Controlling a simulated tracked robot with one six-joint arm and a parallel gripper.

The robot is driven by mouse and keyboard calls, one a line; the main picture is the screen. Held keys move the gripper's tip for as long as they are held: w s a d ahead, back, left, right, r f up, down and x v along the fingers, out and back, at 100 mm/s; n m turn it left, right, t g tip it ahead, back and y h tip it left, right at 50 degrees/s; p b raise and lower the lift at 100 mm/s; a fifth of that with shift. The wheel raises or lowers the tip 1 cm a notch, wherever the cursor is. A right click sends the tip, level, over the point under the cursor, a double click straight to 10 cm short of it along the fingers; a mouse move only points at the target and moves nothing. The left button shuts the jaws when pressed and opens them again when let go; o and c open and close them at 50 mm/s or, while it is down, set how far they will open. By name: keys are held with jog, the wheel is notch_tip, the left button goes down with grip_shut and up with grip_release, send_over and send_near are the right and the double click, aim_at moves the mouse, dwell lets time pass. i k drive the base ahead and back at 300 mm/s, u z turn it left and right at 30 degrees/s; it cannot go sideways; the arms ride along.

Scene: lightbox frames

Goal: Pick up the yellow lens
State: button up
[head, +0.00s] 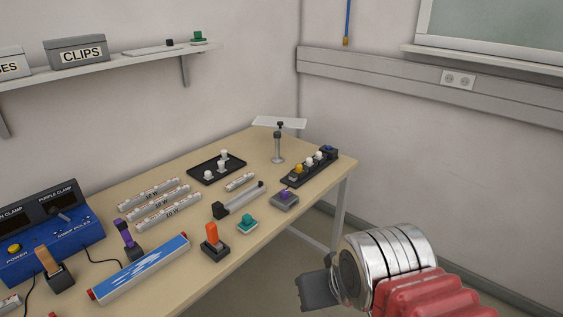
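A small yellow piece (299,169), which looks like the yellow lens, sits in a long black rack (290,181) at the far right corner of the table. White pieces stand behind it in the same rack, with a dark blue piece at the rack's far end. My gripper (318,290) is a dark grey block at the lower right, on the end of my silver and red arm. It is off the table's right side, well in front of the rack and apart from it. Its fingers cannot be made out, and nothing shows held.
A lamp-like stand (278,148) with a white plate is left of the rack. A purple-topped block (285,200), a teal-topped block (247,224) and an orange-handled clamp (211,243) line the near edge. A black tray (217,168) lies farther back. Floor is clear right of the table.

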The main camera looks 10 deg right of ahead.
aim_at(298, 167)
jog(key=u, duration=0.35)
jog(key=i, duration=1.2)
jog(key=u, duration=0.35)
